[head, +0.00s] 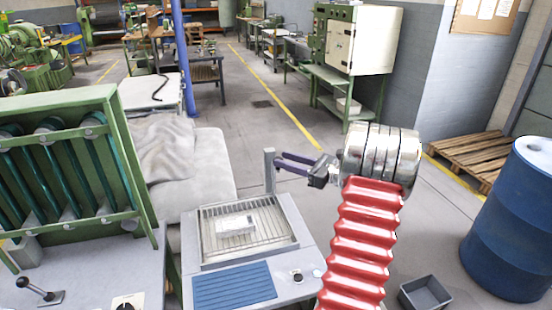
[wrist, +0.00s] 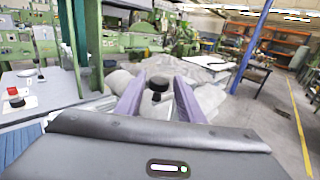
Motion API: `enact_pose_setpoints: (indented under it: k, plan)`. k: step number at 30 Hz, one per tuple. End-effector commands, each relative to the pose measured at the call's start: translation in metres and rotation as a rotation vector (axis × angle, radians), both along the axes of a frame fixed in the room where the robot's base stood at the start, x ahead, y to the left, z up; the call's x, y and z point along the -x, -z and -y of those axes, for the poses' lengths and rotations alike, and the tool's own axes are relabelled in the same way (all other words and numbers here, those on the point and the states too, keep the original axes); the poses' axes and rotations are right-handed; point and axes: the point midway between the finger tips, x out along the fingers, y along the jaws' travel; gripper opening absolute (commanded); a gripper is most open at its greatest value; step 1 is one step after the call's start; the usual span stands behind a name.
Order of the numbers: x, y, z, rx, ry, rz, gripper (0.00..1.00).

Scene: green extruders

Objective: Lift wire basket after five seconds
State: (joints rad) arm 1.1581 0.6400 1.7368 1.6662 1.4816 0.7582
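The wire basket (head: 275,238) lies low in the grey bench unit, and a white block (head: 238,225) lies in it. A grey upright post (head: 269,172) rises at the unit's back edge. My gripper (head: 281,161) is open, with its purple fingers pointing left at the upper part of the post. In the wrist view the fingers (wrist: 157,95) stand apart, with a black knob (wrist: 158,83) between them in the picture. I cannot tell whether they touch the knob or the post. How the post joins the basket does not show.
A blue ribbed panel (head: 234,287) and a small black knob (head: 296,275) are on the unit's front. A green extruder frame (head: 70,150) stands at left. A blue drum (head: 512,220), a grey bin (head: 425,293) and a pallet (head: 475,160) are at right.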

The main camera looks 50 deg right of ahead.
Motion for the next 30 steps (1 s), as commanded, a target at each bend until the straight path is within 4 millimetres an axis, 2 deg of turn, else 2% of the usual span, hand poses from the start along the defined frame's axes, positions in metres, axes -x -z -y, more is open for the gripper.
enact_pose_setpoints:
  k: [6, 12, 30]
  plan:
    - [0.038, 0.0, 0.011, 0.0, 0.003, 0.001, 0.35]
    - [0.059, 0.0, 0.017, 0.0, 0.001, 0.002, 0.35]
    - [0.063, 0.0, 0.018, 0.001, -0.001, 0.001, 0.35]
